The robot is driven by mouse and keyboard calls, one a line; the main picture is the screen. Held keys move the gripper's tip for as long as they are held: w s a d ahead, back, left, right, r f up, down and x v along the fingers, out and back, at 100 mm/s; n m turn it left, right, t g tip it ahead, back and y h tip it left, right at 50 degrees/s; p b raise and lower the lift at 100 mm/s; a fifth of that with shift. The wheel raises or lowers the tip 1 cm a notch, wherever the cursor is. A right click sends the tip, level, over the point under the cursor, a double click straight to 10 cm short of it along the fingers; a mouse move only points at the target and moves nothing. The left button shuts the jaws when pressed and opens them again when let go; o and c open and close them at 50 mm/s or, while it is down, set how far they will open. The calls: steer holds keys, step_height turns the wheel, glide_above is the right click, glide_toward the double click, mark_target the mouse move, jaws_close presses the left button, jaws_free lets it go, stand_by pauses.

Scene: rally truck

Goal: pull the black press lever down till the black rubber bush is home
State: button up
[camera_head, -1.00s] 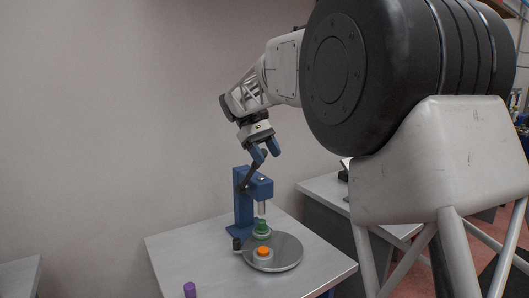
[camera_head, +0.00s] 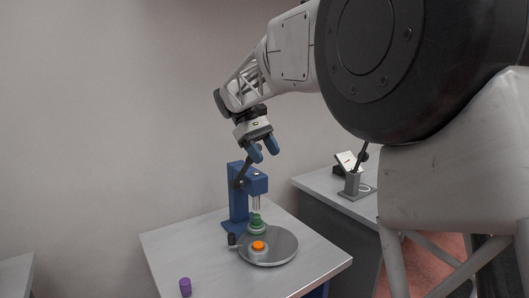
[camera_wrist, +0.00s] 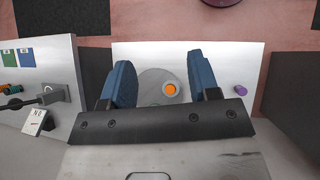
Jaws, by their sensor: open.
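The blue press (camera_head: 238,205) stands on the grey table, with a pale ram (camera_head: 256,202) pointing down over a green piece (camera_head: 257,226) on a round grey plate (camera_head: 282,246). The black press lever (camera_head: 244,172) slants up and right from the press head. My gripper (camera_head: 263,151) is open above the press head, its blue fingers by the lever's upper end. That end is hidden at the near finger, and I cannot tell whether they touch. In the wrist view my gripper (camera_wrist: 162,80) shows nothing clearly held between its fingers. I cannot make out the black rubber bush.
An orange piece (camera_head: 258,245) sits on the plate, and a black knob (camera_head: 232,239) stands at its left edge. A purple cylinder (camera_head: 185,287) stands at the table's front left. A second table (camera_head: 313,184) at right carries a grey stand (camera_head: 353,186).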

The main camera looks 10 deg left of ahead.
steer(key=shift+w+f, duration=0.1)
steer(key=shift+f, duration=0.05)
steer(key=c, duration=0.5)
steer(key=shift+w+f, duration=0.1)
steer(key=shift+f, duration=0.25)
steer(key=shift+c, duration=1.1)
steer(key=w+f+n+t+y, duration=0.1)
steer(key=w+f+t, duration=0.1)
steer(key=f, duration=0.2)
steer(key=w+a+f+n+t+y, duration=0.1)
steer(key=w+f+t+y, duration=0.1)
steer(key=f, duration=0.2)
steer(key=w+f+n+t+y, duration=0.1)
steer(key=w+f+t+y, duration=0.1)
steer(key=f, duration=0.3)
steer(key=shift+w+a+n, duration=0.15)
steer(key=shift+w+n, duration=0.15)
steer(key=shift+w, duration=0.05)
jaws_close()
steer(key=w+a+f+n+t+y, duration=0.5)
steer(key=w+f+t+y, duration=0.15)
steer(key=t+y, duration=0.2)
steer(key=s+d+r+n+t+y, duration=0.3)
steer(key=s+d+t+y, duration=0.3)
steer(key=s+t, duration=0.5)
steer(key=shift+s+d+r+t, duration=0.25)
steer(key=shift+d+t, duration=0.2)
steer(key=shift+d, duration=0.1)
